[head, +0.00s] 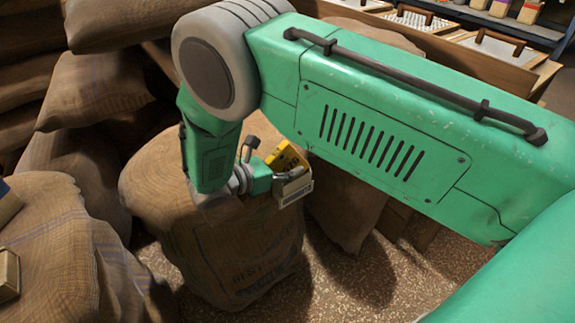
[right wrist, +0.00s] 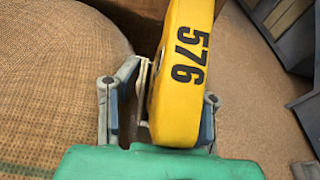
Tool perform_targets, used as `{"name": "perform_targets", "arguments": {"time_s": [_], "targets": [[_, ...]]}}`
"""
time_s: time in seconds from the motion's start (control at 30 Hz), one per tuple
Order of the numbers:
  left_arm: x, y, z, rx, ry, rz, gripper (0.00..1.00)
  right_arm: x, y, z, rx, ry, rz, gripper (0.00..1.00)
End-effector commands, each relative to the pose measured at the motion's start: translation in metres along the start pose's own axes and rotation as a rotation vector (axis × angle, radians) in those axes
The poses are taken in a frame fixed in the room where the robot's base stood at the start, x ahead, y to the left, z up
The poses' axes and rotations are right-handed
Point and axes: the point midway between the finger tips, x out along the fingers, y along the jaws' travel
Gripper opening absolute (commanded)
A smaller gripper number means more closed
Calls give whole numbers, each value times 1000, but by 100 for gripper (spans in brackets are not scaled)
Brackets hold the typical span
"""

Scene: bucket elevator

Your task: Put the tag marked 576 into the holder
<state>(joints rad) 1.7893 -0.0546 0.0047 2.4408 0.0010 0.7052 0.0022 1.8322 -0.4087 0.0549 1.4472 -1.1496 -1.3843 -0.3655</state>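The yellow tag (right wrist: 182,75) with black digits 576 stands between the fingers of my right gripper (right wrist: 160,110) in the right wrist view. The fingers flank both sides and appear closed on it. In the head view the tag (head: 288,158) shows as a small yellow piece at my right gripper (head: 280,180), above a burlap sack. Part of it is hidden by the gripper. I cannot make out a holder in either view.
A full burlap sack (head: 240,250) stands below the right gripper. More sacks (head: 65,255) stand at the left and are piled behind (head: 95,88). Wooden trays with handles (head: 490,42) and a blue shelf (head: 480,14) are at the back right. Speckled floor (head: 350,285) is open at the front.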

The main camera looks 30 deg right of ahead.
Motion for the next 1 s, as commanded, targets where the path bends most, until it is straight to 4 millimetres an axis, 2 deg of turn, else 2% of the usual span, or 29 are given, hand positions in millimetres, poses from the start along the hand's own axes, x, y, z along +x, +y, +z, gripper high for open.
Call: {"name": "perform_targets", "arguments": {"time_s": [0.33, 0.47, 0.67, 0.77, 0.83, 0.9, 1.0], "targets": [[-2, 0, 2, 0, 3, 0, 0, -2, 1, 3, 3, -5, 2, 35], [-8, 0, 1, 0, 3, 0, 0, -2, 1, 11, 3, -6, 3, 35], [-34, 0, 0, 0, 3, -1, 0, 2, 1, 46, 5, -7, 2, 35], [-51, 0, -1, 0, 3, -1, 0, -2, 0, 66, 4, -5, 3, 35], [-47, 0, -1, 0, 3, -1, 0, -12, 3, 64, 5, -4, 4, 35], [-62, 0, -1, 0, 3, 0, 0, -15, 2, 82, 4, -6, 3, 35], [-74, 0, -2, 0, 3, 0, 0, -20, 2, 98, 3, -6, 3, 35]]}}
